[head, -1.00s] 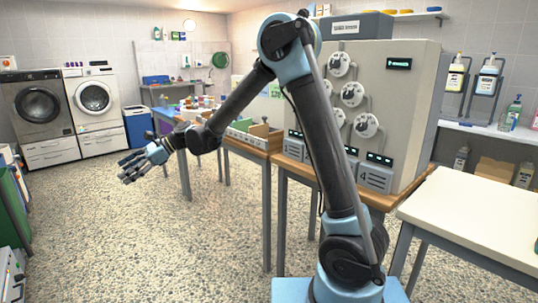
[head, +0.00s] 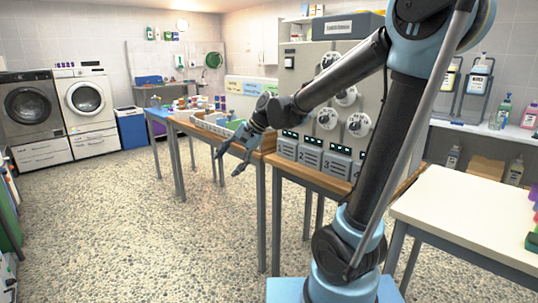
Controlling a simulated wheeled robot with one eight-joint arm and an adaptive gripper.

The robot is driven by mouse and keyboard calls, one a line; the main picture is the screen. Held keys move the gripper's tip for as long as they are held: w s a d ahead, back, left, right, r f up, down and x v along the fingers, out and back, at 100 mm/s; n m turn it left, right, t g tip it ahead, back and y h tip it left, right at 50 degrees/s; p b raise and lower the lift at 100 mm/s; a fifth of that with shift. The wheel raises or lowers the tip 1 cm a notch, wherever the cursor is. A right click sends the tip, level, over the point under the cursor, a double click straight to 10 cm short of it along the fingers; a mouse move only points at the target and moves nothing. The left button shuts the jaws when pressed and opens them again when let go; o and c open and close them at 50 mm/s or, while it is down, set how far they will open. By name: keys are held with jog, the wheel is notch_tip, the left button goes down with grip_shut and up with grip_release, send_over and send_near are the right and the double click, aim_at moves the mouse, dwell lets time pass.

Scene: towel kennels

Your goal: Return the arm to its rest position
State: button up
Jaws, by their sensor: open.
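My gripper (head: 235,158) is in the head view, left of centre, in front of the near edge of the wooden table. Its dark fingers are spread and point down and to the left. I see nothing between them. My arm (head: 335,80) stands on its blue base at the lower right. The upper link rises to an elbow at the top right, and the forearm folds back down to the left. The arm hides part of the grey dispenser cabinet.
The grey cabinet (head: 312,62) with round dials stands on a wooden table (head: 268,160). A tray (head: 215,130) stands left of it. A white table (head: 470,215) is at the right. Washing machines (head: 88,98) and a blue bin (head: 131,128) stand at the back left. The speckled floor (head: 130,230) is clear.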

jog(key=s+d+f+n+h, duration=0.1)
jog(key=s+d+f, duration=0.3)
jog(key=d, duration=0.7)
jog(key=s+d+f+n+t+h, duration=0.1)
jog(key=s+d+f+n+h, duration=0.1)
jog(key=s+d+f+h, duration=0.2)
jog(key=s+d+f+n+t+h, duration=0.1)
jog(key=s+d+f, duration=0.4)
jog(key=d, duration=1.3)
jog(key=s+n+h, duration=0.1)
jog(key=s, duration=0.3)
